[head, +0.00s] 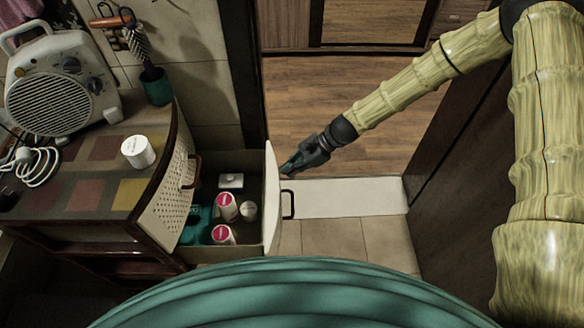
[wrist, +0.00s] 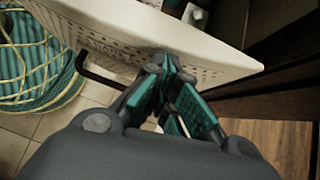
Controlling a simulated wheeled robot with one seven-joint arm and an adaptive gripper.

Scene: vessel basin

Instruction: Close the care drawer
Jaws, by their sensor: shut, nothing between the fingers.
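The open drawer (head: 272,215) sticks out to the right from the cabinet, with a pale front and a dark handle (head: 288,204). Inside are pink-and-white containers (head: 227,207), a small white box (head: 231,181) and teal items (head: 195,222). My gripper (head: 287,167) is shut and empty at the outer side of the drawer front, towards its far end and beyond the handle. In the wrist view, my closed fingertips (wrist: 168,68) are at the perforated drawer front (wrist: 110,38), seemingly touching it. The handle (wrist: 90,72) is left of the fingers there.
The cabinet top (head: 95,170) holds a fan heater (head: 60,85), a white jar (head: 138,151) and a coiled cable (head: 35,165). Another perforated front (head: 168,215) with a handle is beside the open drawer. A dark door frame (head: 243,70) stands behind. Floor to the right is clear.

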